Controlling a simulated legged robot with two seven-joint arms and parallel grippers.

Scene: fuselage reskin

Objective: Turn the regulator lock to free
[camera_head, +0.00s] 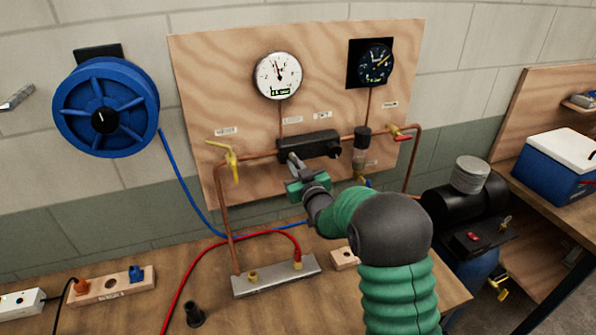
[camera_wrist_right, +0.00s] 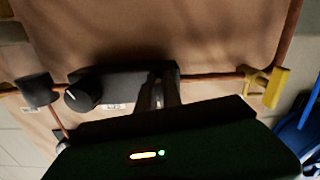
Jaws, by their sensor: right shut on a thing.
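The regulator (camera_head: 312,146) is a black block on the copper pipe across the plywood board, with a round knob at its right end. It also shows in the wrist view (camera_wrist_right: 120,84), with the dark knob (camera_wrist_right: 82,97) and its pale mark. My right gripper (camera_head: 294,160) is at the regulator's left end, and its fingers (camera_wrist_right: 164,88) are shut there on a small part. That part looks like the regulator lock, but the fingers hide nearly all of it, so its position cannot be read. My left gripper is not in view.
Two gauges hang above. A metal manifold (camera_head: 276,276) with a red hose (camera_head: 215,252) lies on the bench below. A blue hose reel (camera_head: 106,107) is at left.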

